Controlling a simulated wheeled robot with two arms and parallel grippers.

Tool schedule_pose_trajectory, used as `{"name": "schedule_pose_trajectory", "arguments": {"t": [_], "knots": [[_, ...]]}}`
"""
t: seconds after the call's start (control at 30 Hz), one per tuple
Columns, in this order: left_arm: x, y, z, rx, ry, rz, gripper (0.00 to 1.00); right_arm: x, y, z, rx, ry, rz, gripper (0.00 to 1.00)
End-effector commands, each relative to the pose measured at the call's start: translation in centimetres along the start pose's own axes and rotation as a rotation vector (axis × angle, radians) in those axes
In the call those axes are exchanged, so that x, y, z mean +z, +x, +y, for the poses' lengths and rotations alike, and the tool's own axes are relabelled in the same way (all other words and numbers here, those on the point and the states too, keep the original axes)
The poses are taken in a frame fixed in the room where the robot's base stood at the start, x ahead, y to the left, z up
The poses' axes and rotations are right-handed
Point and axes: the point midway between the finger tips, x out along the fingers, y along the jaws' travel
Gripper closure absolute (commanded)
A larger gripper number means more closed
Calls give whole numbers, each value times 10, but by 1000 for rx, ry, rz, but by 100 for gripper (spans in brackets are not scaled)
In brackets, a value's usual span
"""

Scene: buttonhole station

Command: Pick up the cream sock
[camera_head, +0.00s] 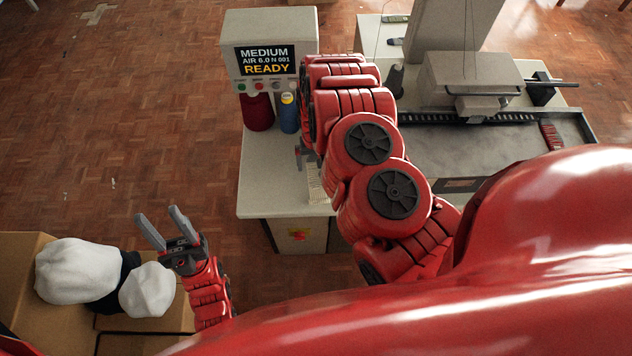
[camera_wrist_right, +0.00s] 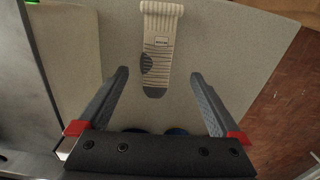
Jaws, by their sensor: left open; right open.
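In the head view only part of the sock (camera_head: 316,184) shows beside my right arm. My right gripper (camera_wrist_right: 159,75) is open and empty. In the picture its fingertips lie on either side of the sock's toe end; their height above it is unclear. In the head view my right gripper (camera_head: 301,157) is mostly hidden by its arm. My left gripper (camera_head: 158,213) is open and empty, away from the table.
The pale table (camera_head: 262,190) carries a control box (camera_head: 270,25) reading READY, a dark red cone (camera_head: 257,112) and a blue spool (camera_head: 289,115). A machine (camera_head: 470,80) stands at right.

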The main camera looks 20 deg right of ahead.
Motion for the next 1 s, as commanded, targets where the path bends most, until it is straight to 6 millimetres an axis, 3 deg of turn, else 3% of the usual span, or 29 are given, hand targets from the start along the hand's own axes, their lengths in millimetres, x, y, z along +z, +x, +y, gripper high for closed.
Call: {"name": "schedule_pose_trajectory", "arguments": {"t": [0.03,0.13,0.33,0.47,0.77,1.0], "knots": [[2,-10,0,0,0,0,50,0,13,2,1,1,-2,0],[3,-20,1,0,0,-1,50,1,28,1,0,1,-2,0],[4,-27,1,0,0,0,50,1,40,1,0,1,-2,0],[4,-24,1,0,0,0,50,1,43,1,2,0,-3,0],[1,-4,0,0,0,0,50,-1,70,4,1,0,-5,0],[0,0,0,0,0,-1,50,-4,87,4,1,0,0,0]]}}
